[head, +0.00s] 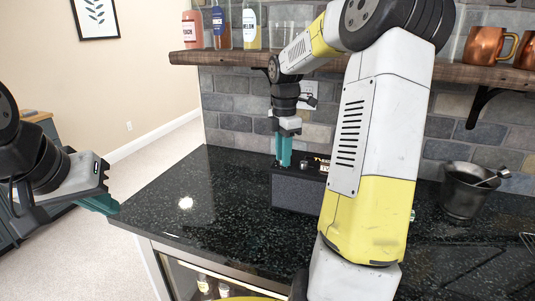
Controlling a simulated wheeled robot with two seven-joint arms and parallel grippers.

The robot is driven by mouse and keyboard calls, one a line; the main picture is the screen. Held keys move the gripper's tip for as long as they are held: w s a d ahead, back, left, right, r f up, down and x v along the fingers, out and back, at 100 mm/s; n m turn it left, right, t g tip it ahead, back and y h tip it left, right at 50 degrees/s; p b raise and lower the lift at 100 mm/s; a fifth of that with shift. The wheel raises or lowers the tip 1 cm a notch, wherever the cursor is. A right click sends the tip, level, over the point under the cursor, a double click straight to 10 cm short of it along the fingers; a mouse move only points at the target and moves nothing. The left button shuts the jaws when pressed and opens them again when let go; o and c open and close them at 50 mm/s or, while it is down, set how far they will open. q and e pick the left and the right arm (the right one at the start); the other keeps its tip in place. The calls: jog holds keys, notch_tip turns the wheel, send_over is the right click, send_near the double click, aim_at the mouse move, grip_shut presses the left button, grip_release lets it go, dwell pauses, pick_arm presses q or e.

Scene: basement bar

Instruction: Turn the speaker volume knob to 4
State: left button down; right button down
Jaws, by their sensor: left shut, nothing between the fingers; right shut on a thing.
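The dark speaker (295,193) stands on the black counter near the wall, partly covered on its right by my own arm. My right gripper (284,163) points down at the left part of the speaker's top, its green fingers shut on the volume knob. The knob is hidden by the fingers, and its setting cannot be read. Small light lettering shows on the speaker's top edge, too small to read. My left gripper (107,205) is shut and empty, at the left beside the counter's front left corner.
The black speckled counter (190,215) is clear left of the speaker. A metal bucket (465,192) with a utensil stands at the right. A wooden shelf (225,58) above holds bottles (250,26) and copper mugs (486,46). Tiled wall stands close behind.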

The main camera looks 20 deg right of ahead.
jog(key=shift+m, duration=0.3)
jog(key=m, duration=1.2)
jog(key=shift+m, duration=0.3)
jog(key=m, duration=0.7)
jog(key=shift+r, duration=0.1)
jog(key=m, duration=0.6)
jog(key=shift+m, duration=0.4)
jog(key=c, duration=1.2)
grip_release()
jog(key=shift+c, duration=0.2)
